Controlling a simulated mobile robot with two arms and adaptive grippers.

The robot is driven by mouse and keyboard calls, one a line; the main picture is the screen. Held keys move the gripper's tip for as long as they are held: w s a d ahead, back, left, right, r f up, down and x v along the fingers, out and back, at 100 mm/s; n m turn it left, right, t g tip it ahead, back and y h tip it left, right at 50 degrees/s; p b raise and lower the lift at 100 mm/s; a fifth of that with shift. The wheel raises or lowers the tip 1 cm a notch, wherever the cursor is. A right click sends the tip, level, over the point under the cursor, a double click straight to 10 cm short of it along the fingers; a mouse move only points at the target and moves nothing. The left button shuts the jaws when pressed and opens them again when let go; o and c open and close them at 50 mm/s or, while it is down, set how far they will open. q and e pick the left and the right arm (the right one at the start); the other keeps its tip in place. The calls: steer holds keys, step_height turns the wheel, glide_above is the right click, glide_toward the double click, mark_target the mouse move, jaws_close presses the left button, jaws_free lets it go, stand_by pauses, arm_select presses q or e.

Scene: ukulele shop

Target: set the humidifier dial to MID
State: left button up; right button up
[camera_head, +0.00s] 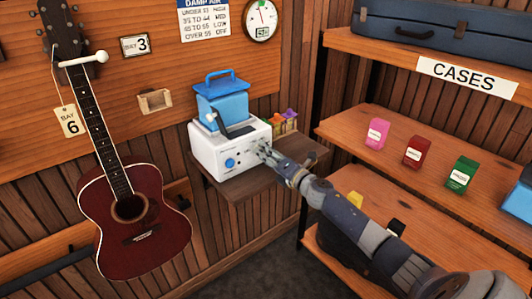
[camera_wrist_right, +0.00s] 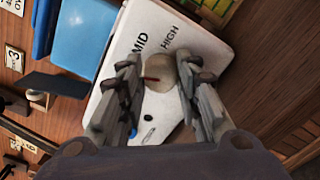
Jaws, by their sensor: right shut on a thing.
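The humidifier (camera_head: 213,158) is a white box with a blue water tank (camera_head: 222,100) on top, on a small wooden shelf. Its front has a blue round button (camera_head: 230,163). My right gripper (camera_head: 268,152) reaches its front from the right and hides the dial there. In the right wrist view my right gripper (camera_wrist_right: 158,88) is shut on the beige dial (camera_wrist_right: 161,70), one finger on each side. A red mark on the dial points left in that view. MID and HIGH are printed above it; other labels are hidden by the fingers. My left gripper is not in view.
Small colourful packets (camera_head: 285,122) stand behind the humidifier. A red ukulele (camera_head: 132,215) hangs at left. A notice (camera_head: 204,17) and round gauge (camera_head: 261,20) are on the wall. Shelves at right hold several boxes, including a green one (camera_head: 462,173), and a blue case (camera_head: 430,32).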

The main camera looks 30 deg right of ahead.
steer(key=m+p, duration=0.1)
steer(key=m, duration=0.3)
steer(key=shift+d+m, duration=0.1)
steer(key=shift+m, duration=0.2)
steer(key=shift+f+m+p, duration=0.1)
steer(key=shift+m+p, duration=0.55)
steer(key=shift+m, duration=1.25)
steer(key=o, duration=1.1)
steer(key=shift+c, duration=0.2)
steer(key=shift+s+f, duration=0.1)
steer(key=shift+s, duration=0.05)
steer(key=s+d, duration=0.1)
steer(key=s, duration=1)
steer(key=shift+s, duration=0.35)
